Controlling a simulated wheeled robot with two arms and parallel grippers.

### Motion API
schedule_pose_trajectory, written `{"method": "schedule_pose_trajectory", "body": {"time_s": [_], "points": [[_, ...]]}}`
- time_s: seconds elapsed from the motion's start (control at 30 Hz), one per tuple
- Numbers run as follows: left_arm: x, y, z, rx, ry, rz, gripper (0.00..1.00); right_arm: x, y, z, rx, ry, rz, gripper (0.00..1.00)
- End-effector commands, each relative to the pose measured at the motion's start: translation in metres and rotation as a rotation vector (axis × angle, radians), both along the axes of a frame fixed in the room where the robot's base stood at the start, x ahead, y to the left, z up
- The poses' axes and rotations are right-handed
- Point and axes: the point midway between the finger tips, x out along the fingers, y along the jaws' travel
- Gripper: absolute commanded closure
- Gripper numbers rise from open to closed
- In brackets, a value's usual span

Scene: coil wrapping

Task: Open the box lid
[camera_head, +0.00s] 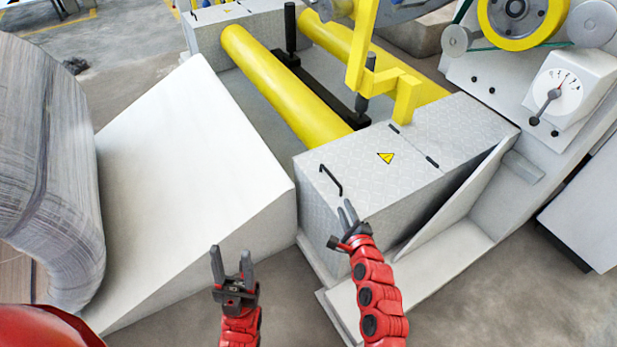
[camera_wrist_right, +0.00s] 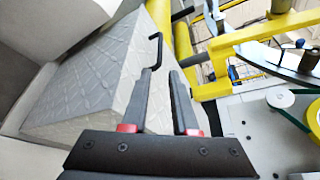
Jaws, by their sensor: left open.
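The box (camera_head: 330,225) is grey diamond-plate metal, and its lid (camera_head: 360,160) lies shut on top. A black bar handle (camera_head: 331,180) stands near the lid's left edge, and a yellow warning triangle is on the lid. My right gripper (camera_head: 347,207) is just in front of the handle, open and empty. In the right wrist view, the handle (camera_wrist_right: 157,50) shows just beyond and between the fingertips (camera_wrist_right: 160,72), with no clear contact. My left gripper (camera_head: 231,252) is open and empty, in front of the white ramp, away from the box.
A white sloped block (camera_head: 190,150) stands left of the box, beside a large grey coil (camera_head: 45,160). Yellow rollers (camera_head: 290,85) and a yellow bracket (camera_head: 405,100) are behind the lid. A machine with a dial gauge (camera_head: 558,92) is at right.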

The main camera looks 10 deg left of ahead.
Motion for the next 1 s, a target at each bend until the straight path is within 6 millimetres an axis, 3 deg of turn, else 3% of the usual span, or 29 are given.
{"method": "schedule_pose_trajectory", "body": {"time_s": [0.17, 0.57, 1.0], "points": [[0.000, 0.000, -0.002, 0.000, 0.000, 0.000, 0.50, 0.014, 0.006, -0.006, 0.005, 0.010, 0.005, 0.73], [0.000, 0.000, -0.019, 0.000, 0.000, 0.000, 0.50, 0.085, 0.028, -0.021, 0.002, 0.003, 0.003, 0.73], [0.000, 0.000, -0.062, 0.000, 0.000, 0.000, 0.50, 0.150, 0.047, -0.038, 0.003, 0.001, 0.002, 0.73]]}}
